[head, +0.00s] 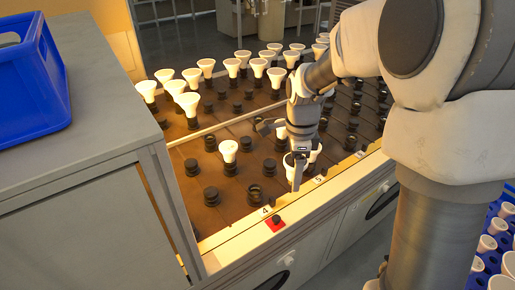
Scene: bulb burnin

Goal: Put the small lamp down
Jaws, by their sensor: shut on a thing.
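My gripper (294,172) points down over the front part of the rack, behind the label 5. It is shut on a small white lamp (288,160), which is mostly hidden by the fingers. I cannot tell whether the lamp's base touches a socket. Another white lamp (315,152) shows just to the right of the gripper. A lit lamp (228,151) stands upright in a socket to the left. The rack (222,212) is a dark board with rows of black sockets.
Empty sockets (211,196) stand left of the gripper. Several lit lamps (189,101) fill the back rows. A red button (275,224) sits on the front edge near label 4. A grey cabinet (80,150) with a blue crate (30,85) is at left. A blue crate of lamps (480,262) is at lower right.

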